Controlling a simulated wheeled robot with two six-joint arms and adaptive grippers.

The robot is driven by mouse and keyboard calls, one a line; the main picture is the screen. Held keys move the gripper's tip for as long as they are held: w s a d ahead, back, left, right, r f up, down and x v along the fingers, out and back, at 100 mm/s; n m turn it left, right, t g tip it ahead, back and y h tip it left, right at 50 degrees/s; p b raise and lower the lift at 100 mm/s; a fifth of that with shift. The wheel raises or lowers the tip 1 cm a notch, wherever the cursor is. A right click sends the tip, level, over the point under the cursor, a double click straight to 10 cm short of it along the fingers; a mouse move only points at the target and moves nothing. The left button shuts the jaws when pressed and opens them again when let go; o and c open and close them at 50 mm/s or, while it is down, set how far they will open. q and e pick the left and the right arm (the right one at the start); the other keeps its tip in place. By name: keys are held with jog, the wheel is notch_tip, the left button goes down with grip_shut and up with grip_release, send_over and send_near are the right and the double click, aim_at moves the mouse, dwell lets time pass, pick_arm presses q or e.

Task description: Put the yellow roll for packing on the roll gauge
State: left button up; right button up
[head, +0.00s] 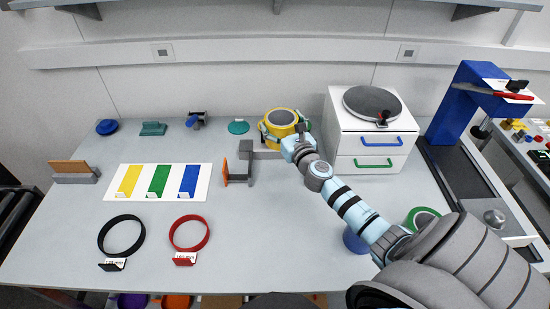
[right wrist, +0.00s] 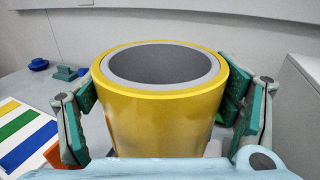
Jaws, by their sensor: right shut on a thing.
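The yellow roll (head: 281,118), with a grey core, stands upright near the back middle of the table. It fills the middle of the right wrist view (right wrist: 165,115). My right gripper (head: 283,131) is shut on it, with a green-padded finger on each side. A grey fixture with an orange plate (head: 236,170), which looks like the roll gauge, sits just left of and partly below the roll. Part of it is hidden behind the roll and my arm. I cannot tell whether the roll touches it. My left gripper is not in view.
A white drawer unit (head: 341,128) with a round grey turntable stands right of the roll. A striped card (head: 147,193), a black ring (head: 101,236) and a red ring (head: 173,238) lie at left. A green roll (head: 424,216) is near my right arm. The front middle is clear.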

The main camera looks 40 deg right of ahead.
jog(key=f+b, duration=1)
jog(key=f, duration=0.1)
jog(key=f+b, duration=0.6)
jog(key=shift+s+a, duration=0.3)
jog(key=shift+a, duration=0.05)
jog(key=shift+s, duration=0.1)
jog(key=shift+r, duration=0.3)
jog(key=shift+f, duration=0.2)
jog(key=o, duration=1.1)
jog(key=shift+f, duration=0.1)
jog(key=shift+o, duration=0.5)
